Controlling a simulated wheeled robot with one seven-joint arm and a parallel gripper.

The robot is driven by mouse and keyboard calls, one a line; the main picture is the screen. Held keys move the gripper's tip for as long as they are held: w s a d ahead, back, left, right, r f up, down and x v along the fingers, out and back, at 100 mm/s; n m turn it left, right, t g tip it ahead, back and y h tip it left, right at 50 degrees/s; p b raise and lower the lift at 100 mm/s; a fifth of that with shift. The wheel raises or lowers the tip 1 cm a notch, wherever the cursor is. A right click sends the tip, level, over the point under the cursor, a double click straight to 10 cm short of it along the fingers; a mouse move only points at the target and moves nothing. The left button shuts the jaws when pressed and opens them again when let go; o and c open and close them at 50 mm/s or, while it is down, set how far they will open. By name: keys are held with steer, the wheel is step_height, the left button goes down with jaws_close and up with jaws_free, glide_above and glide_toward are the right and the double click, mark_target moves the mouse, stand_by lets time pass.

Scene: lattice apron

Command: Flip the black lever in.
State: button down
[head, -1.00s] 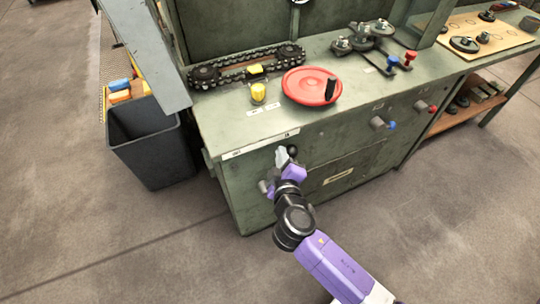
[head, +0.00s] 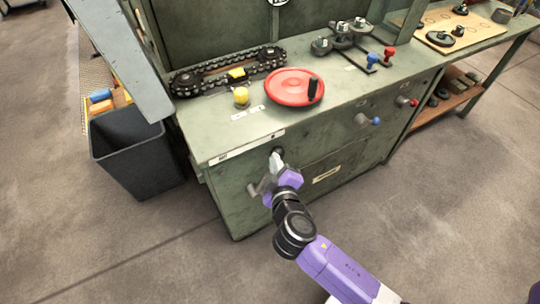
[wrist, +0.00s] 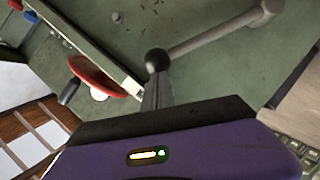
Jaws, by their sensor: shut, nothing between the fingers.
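The black lever is a grey rod (wrist: 215,35) with a black ball knob (wrist: 156,60) on its end, on the front of the green cabinet. In the head view its knob (head: 277,151) shows just above my fingertips. The rod runs up and right from the knob in the wrist view. My gripper (head: 275,160) is shut and empty in front of the cabinet. In the wrist view its fingers (wrist: 157,88) end right at the knob and overlap its lower edge. I cannot tell whether they touch it.
A red handwheel (head: 290,88), a yellow knob (head: 241,97) and a chain (head: 210,79) are on the cabinet top. Blue (head: 376,121) and red (head: 413,102) knobs stick out of the front to the right. A dark bin (head: 135,155) stands left. The floor in front is clear.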

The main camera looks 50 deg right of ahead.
steer(key=v, duration=0.5)
steer(key=shift+w+a+r, duration=0.1)
steer(key=shift+a+r, duration=0.25)
steer(key=shift+a, duration=0.2)
steer(key=shift+w+a, duration=0.1)
